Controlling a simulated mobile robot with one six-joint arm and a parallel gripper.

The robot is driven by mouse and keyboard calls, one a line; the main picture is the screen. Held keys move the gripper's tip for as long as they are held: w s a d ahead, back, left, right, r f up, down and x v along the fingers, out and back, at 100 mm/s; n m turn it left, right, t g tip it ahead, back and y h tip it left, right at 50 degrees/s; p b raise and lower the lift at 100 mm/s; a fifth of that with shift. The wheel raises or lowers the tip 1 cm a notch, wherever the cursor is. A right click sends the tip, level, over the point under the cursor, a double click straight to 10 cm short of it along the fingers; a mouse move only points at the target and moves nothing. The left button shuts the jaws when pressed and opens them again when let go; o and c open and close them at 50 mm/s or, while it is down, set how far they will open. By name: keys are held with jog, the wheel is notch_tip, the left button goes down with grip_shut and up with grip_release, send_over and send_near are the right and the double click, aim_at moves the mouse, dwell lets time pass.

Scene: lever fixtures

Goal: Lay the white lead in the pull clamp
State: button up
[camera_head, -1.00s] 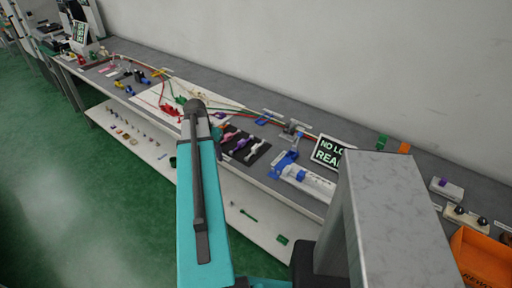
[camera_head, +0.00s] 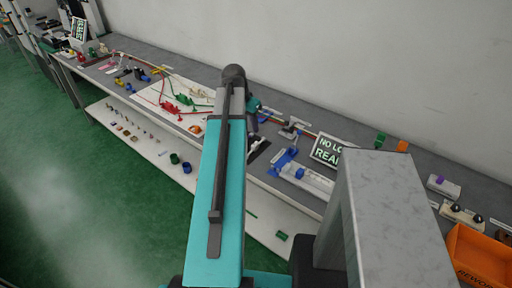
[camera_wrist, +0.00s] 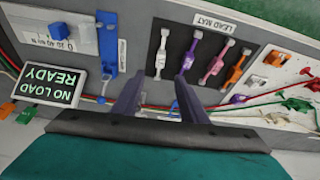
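The white lead (camera_wrist: 160,54) lies on the black lead mat (camera_wrist: 173,72), at the end nearest the blue fixture in the wrist view. My gripper (camera_wrist: 159,78) is open and empty. Its two dark fingers point toward the mat, with the white lead ahead of the gap between them. A blue lever fixture (camera_wrist: 107,58) with an upright label beside it, probably the pull clamp, stands left of the mat. It also shows in the head view (camera_head: 284,160). In the head view my gripper (camera_head: 252,128) hangs over the mat and hides most of it.
Purple (camera_wrist: 188,56), pink (camera_wrist: 211,64) and orange (camera_wrist: 236,68) leads lie beside the white one. A NO LOAD READY sign (camera_wrist: 50,86) stands near the blue fixture. A small metal-and-blue fixture (camera_wrist: 160,106) shows between my fingers. Red and green wires run along the bench.

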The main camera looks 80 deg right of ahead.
jog(key=p, duration=0.2)
send_over(256, 144)
jog(key=w+a, duration=0.1)
jog(key=a, duration=0.1)
jog(key=shift+a+f, duration=0.1)
jog(key=shift+f, duration=4)
jog(key=shift+w, duration=0.1)
jog(key=shift+p+x, duration=0.75)
jog(key=shift+x, duration=0.35)
jog(key=shift+p+x, duration=0.5)
jog(key=shift+x, duration=0.95)
jog(key=shift+c, duration=0.4)
grip_shut()
